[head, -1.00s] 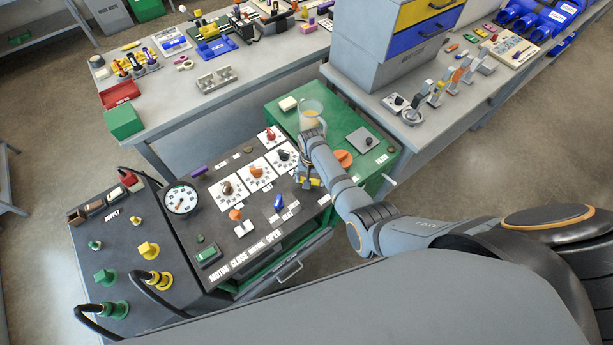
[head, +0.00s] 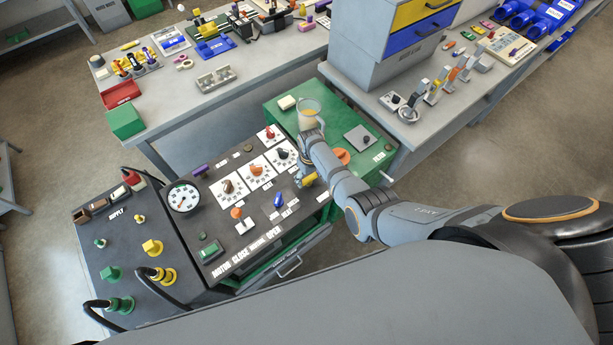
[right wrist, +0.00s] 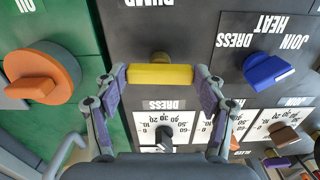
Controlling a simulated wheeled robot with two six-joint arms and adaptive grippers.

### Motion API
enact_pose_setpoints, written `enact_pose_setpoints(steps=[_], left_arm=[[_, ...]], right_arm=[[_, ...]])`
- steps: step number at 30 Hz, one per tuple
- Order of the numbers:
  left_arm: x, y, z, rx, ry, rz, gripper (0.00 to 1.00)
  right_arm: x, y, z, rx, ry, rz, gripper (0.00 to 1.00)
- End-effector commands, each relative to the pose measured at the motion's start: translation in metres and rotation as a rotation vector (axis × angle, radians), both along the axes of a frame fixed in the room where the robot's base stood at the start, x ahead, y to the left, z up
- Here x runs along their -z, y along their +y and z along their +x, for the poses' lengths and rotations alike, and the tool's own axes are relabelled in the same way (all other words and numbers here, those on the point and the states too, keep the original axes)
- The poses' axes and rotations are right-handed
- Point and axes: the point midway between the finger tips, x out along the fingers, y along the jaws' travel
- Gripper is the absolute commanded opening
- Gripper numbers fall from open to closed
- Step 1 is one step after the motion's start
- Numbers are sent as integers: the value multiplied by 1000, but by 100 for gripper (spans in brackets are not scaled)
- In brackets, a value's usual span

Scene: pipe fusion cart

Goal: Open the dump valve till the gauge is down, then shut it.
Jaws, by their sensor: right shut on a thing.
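The dump valve has a yellow bar handle (right wrist: 160,75) under a partly cropped "DUMP" label in the right wrist view, where lettering is upside down. My right gripper (right wrist: 161,84) is shut on this handle, one finger at each end of the bar. In the head view the yellow handle (head: 309,180) shows beside my right gripper (head: 307,172) at the right edge of the dark panel. The round white gauge (head: 183,197) is at the panel's left; its needle is too small to read surely. My left gripper is not in view.
A blue knob (right wrist: 268,69) and an orange knob (right wrist: 43,79) flank the handle. Dials with knobs (head: 257,170) cover the panel. A supply box with yellow and green fittings (head: 152,246) is left.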

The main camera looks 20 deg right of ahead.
Motion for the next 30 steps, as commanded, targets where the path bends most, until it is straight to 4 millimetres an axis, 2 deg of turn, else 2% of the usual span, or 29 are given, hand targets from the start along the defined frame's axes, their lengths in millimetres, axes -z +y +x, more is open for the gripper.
enact_pose_setpoints(steps=[1,20,21,25,30], left_arm=[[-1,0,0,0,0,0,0],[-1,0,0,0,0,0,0],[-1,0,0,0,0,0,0],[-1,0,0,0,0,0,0],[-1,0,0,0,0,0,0]], right_arm=[[-3,1,6,-13,-15,2,39],[-4,2,6,-59,-17,3,39],[-4,2,6,-59,-17,3,75],[-3,2,4,-59,-12,3,92],[-3,3,2,-59,-9,1,93]])
